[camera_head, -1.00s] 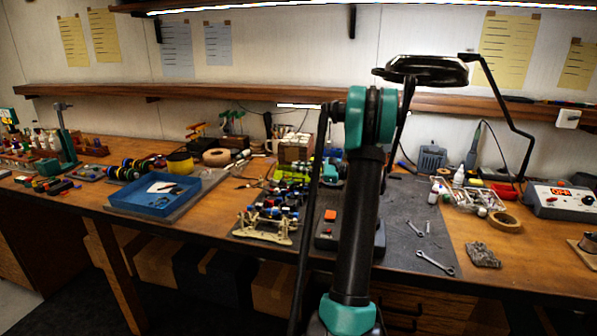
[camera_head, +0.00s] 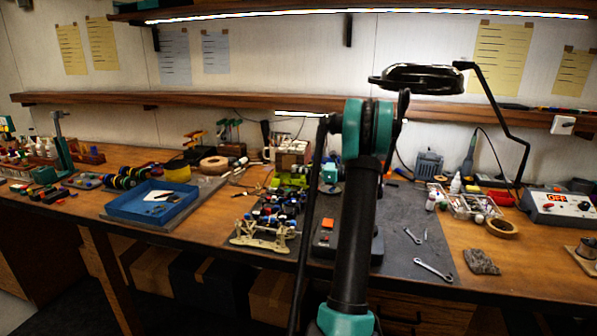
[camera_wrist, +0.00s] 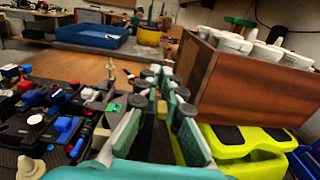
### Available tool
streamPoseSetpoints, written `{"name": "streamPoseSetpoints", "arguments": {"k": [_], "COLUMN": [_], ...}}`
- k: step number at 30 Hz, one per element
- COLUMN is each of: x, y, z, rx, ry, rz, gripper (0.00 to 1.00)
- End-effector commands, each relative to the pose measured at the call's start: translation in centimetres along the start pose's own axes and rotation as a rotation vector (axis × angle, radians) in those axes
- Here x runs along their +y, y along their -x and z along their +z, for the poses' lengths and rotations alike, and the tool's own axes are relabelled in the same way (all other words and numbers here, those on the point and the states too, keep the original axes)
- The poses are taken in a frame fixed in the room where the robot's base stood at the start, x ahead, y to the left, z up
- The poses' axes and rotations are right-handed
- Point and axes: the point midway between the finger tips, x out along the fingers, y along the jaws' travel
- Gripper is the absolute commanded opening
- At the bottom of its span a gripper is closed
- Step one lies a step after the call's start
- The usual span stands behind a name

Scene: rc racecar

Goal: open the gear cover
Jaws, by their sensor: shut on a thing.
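The racecar chassis (camera_wrist: 55,118), dark with blue, red and white parts, lies at the left of the wrist view. In the head view it shows as a cluster of small parts (camera_head: 278,208) on the dark mat, left of my arm. My gripper (camera_wrist: 160,95) has teal fingers with dark joints and sits beside the chassis's right side. Its fingers are shut on a small part, seemingly the gear cover, which is mostly hidden between them. I cannot tell how far the cover is open.
A wooden box (camera_wrist: 240,85) with white rolled items stands close right of my gripper, with a yellow-green car body (camera_wrist: 245,140) below it. A blue tray (camera_head: 152,204) lies left on the bench. Wrenches (camera_head: 433,270) lie right. A lamp head (camera_head: 423,78) hangs above.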

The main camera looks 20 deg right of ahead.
Motion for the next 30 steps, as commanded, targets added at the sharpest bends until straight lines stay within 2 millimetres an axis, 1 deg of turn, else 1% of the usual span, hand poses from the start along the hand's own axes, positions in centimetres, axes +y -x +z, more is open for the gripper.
{"name": "streamPoseSetpoints", "arguments": {"k": [17,18,21,30], "x": [-0.07,-0.07,-0.07,-0.08], "y": [0.03,0.03,0.02,0.10], "z": [-0.06,-0.06,-0.05,-0.02], "rx": [0.001,0.001,0.001,0.000], "ry": [-0.015,-0.015,-0.014,-0.014], "rz": [0.000,0.000,0.000,0.000], "gripper": [0.00,0.11,0.23,0.23]}}
